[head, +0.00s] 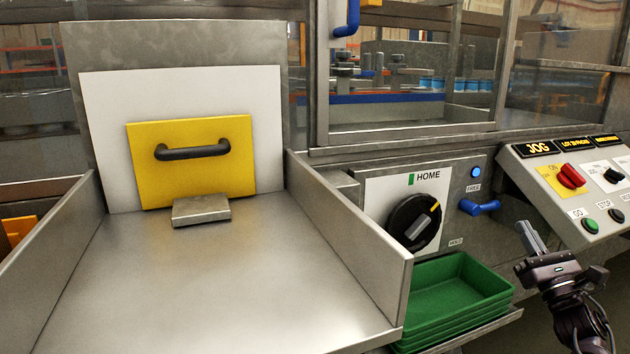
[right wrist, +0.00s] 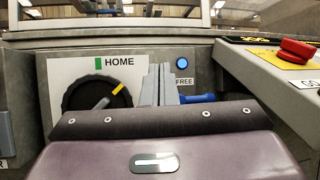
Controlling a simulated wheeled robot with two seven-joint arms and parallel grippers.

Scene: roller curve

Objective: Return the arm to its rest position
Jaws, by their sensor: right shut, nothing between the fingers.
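My right gripper (head: 531,238) is at the right of the head view, in front of the machine and below the JOG control panel. Its fingers are shut, with nothing between them. In the right wrist view the shut fingers (right wrist: 160,84) point at the machine front, between the black dial (right wrist: 97,96) and the blue lever (right wrist: 197,98), with a gap to the panel. The dial (head: 414,222) sits on a white HOME plate; its yellow mark points to the upper right. The lever (head: 479,207) lies roughly level beside FREE. My left gripper is not in view.
The JOG panel (head: 560,150) has a red knob (head: 571,176) and several buttons. Green trays (head: 455,290) are stacked under the dial. A steel chute (head: 240,290) with a yellow handled plate (head: 192,180) fills the left. A blue light (head: 476,172) is lit above FREE.

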